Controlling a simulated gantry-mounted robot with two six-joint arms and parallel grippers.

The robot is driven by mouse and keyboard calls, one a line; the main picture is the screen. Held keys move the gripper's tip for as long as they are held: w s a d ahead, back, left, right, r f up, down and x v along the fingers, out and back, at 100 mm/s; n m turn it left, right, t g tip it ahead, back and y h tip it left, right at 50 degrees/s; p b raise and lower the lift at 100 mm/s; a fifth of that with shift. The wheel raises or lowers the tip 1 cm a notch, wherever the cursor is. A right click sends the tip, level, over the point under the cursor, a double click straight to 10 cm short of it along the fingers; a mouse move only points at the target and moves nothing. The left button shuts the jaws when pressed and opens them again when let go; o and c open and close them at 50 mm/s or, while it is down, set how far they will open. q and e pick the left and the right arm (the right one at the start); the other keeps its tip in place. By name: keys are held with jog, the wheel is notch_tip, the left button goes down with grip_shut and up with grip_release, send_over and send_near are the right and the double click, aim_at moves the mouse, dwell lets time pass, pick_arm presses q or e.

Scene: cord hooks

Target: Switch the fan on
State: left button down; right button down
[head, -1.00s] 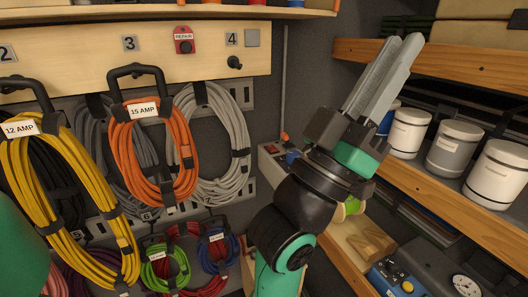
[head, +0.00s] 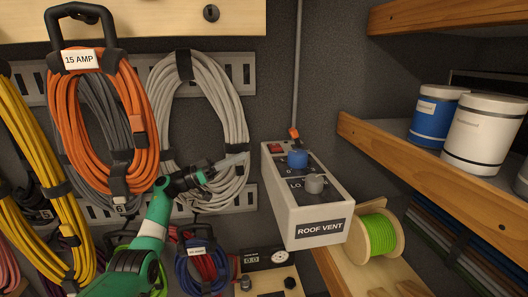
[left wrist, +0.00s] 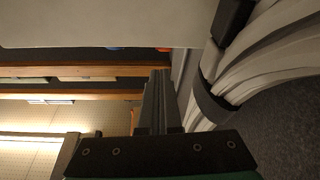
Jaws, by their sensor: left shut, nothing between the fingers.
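The grey box marked ROOF VENT (head: 300,222) is mounted on the back wall in the middle of the head view. On its top face are a red rocker switch (head: 276,149), a blue knob (head: 297,159) and a grey knob (head: 314,184). My left gripper (head: 240,160) is shut and empty, its fingers pointing right just left of the box, in front of the grey cord coil. In the left wrist view its fingers (left wrist: 155,100) lie together; a pale surface fills the top left. My right gripper is not in view.
The grey cord coil (head: 235,110) and the orange cord coil (head: 108,120) hang at the left. A green spool (head: 377,232) stands right of the box. Wooden shelves (head: 420,165) with cans fill the right. A panel with a gauge (head: 278,257) is below.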

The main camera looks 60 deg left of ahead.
aim_at(268, 152)
pick_arm(q)
jog(key=shift+s, duration=0.1)
jog(key=x, duration=1)
dwell(0.3)
